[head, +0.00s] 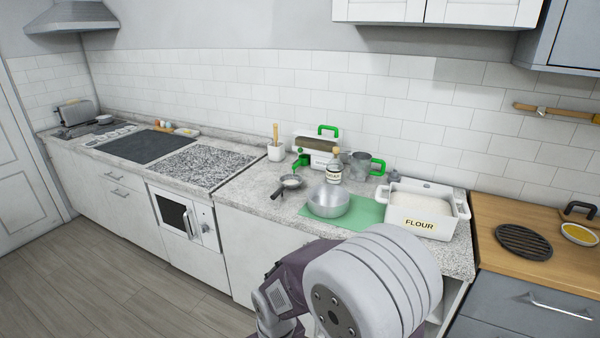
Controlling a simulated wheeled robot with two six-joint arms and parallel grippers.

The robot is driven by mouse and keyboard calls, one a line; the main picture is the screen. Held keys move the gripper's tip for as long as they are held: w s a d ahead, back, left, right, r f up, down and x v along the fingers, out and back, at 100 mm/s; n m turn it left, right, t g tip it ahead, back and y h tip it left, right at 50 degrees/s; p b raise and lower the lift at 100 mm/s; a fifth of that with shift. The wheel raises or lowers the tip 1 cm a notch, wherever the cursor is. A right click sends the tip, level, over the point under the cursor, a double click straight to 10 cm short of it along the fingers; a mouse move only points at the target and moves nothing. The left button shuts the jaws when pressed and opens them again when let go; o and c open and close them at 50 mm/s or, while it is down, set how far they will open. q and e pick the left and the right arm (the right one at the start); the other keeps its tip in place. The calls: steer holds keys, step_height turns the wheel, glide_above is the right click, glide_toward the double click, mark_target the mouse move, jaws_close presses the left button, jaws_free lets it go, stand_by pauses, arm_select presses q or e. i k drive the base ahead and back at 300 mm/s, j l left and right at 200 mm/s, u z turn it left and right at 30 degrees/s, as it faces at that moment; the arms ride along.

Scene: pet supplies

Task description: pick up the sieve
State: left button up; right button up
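A small round utensil with a dark handle, which looks like the sieve (291,181), lies on the speckled counter left of the metal bowl. Its handle points down and to the left, towards the counter's front edge. It is small in the head view, so I cannot make out any mesh. One of my arms fills the bottom centre-right of the view, well in front of the counter. Neither of my gripper's fingers shows.
A metal bowl (328,201) stands on a green mat (370,211), beside a white flour tub (421,209). A jar (334,172), a green-handled metal mug (361,165) and a white pot with a wooden utensil (276,151) stand behind. Speckled counter (250,195) is bare left of the sieve.

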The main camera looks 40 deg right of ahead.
mark_target(289, 181)
steer(key=i+l+z, duration=0.1)
steer(key=i+z, duration=0.7)
steer(key=i+j+z, duration=0.1)
steer(key=i+z, duration=0.35)
steer(key=i+j+z, duration=0.25)
steer(key=z, duration=0.15)
steer(key=i+j+z, duration=0.4)
steer(key=k+l, duration=0.05)
steer(key=k, duration=0.05)
